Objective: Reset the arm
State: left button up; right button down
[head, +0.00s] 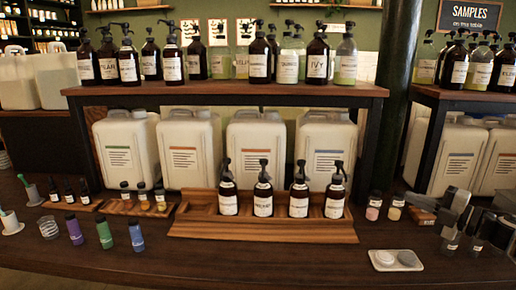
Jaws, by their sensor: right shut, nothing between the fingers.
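My right gripper (457,220) is at the right of the head view, low over the counter. It is grey and black, and its fingers are shut with nothing between them. Its arm comes in from the right edge. My left gripper is not in view. A wooden tray (265,234) in the middle of the counter holds several dark pump bottles (263,197) with white labels, standing upright. The right gripper is to the right of this tray and apart from it.
A dark shelf (220,90) bears several pump bottles, with large white jugs (190,150) below it. A small white dish (396,260) lies in front of the gripper. Small coloured bottles (105,232) stand at the left. The counter's front middle is clear.

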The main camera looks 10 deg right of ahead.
jog(key=s+a+f+m+h+b, duration=0.1)
jog(key=s+a+f+m, duration=0.3)
jog(key=a+f, duration=0.6)
jog(key=s+a+f+m+h, duration=0.1)
jog(key=s+a+f+m, duration=0.3)
jog(key=a+f, duration=0.65)
pick_arm(q)
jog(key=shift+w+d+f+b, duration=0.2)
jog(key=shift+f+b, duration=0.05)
jog(key=shift+b, duration=0.5)
pick_arm(e)
jog(key=s+a+f+m+g+h, duration=0.2)
jog(key=s+a+m, duration=0.4)
jog(key=s, duration=0.4)
jog(key=s+a+f+m+g+h, duration=0.2)
jog(key=s+a+f+m, duration=0.1)
jog(key=s+a+m, duration=0.4)
jog(key=s, duration=0.3)
jog(key=shift+s+f+m, duration=0.15)
jog(key=shift+s+m, duration=0.1)
jog(key=shift+m, duration=0.05)
jog(key=shift+d, duration=0.1)
